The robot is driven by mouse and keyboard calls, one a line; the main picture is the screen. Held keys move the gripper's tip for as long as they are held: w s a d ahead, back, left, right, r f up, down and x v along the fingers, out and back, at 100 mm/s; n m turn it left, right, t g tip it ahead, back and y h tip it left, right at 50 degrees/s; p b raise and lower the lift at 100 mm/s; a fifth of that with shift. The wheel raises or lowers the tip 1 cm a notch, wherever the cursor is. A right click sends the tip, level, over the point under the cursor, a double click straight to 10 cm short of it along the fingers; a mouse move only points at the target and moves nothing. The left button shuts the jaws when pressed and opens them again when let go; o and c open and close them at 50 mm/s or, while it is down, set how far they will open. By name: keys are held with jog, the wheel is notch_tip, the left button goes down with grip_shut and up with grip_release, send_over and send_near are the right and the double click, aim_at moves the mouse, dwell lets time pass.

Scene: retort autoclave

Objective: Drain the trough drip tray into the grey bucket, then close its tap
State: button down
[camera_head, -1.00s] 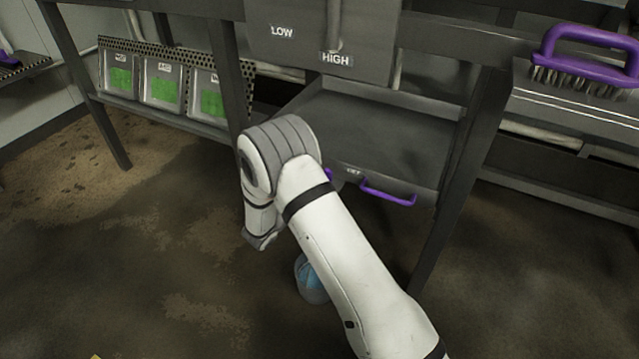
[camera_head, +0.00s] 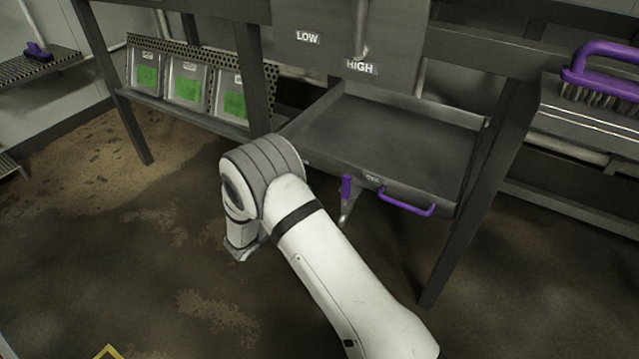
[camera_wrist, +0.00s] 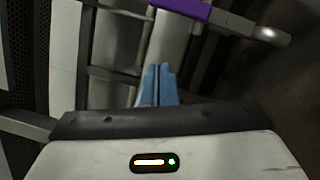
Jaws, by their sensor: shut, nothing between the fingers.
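The drip tray (camera_head: 400,140) is a wide, shallow grey metal tray under the trough in the head view, with a purple handle (camera_head: 405,203) on its front. Its tap has an upright purple lever (camera_head: 346,188) and a metal spout (camera_head: 347,212) pointing down. I see no liquid stream. My gripper (camera_wrist: 157,78) shows blue fingers, shut and empty, in the wrist view. A purple bar (camera_wrist: 180,8) and a metal spout-like piece (camera_wrist: 245,25) lie beyond them, apart from the fingers. In the head view my arm hides the gripper. The bucket is not visible now.
A grey table leg (camera_head: 478,190) stands right of the tray. A rack of green-marked pouches (camera_head: 187,85) is at left. A purple brush (camera_head: 605,70) lies on the right-hand shelf. Open, stained floor (camera_head: 120,270) lies at left.

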jog(key=v, duration=0.3)
jog(key=shift+s+a+r+p, duration=0.1)
jog(key=shift+s+a+p, duration=0.1)
jog(key=shift+p, duration=0.1)
jog(key=shift+r, duration=0.1)
jog(key=s+d+r+m+g+p, duration=0.4)
jog(key=d+r+g+p, duration=0.35)
jog(key=d+r, duration=0.5)
jog(key=s+d+r+m+g+p, duration=0.5)
jog(key=d+r+p, duration=0.35)
jog(key=r, duration=0.65)
jog(key=s+d+r+m+y+p, duration=0.2)
jog(key=s+r+y+p, duration=0.4)
jog(key=r, duration=0.6)
jog(key=s+d+r+m+y+p, duration=0.2)
jog(key=s+r+y+p, duration=0.4)
jog(key=s+r+p, duration=0.5)
notch_tip(320, 180, up, 2)
jog(key=shift+s+d+r+m+t, duration=0.2)
jog(key=shift+s+m+t, duration=0.1)
jog(key=shift+m+t, duration=0.1)
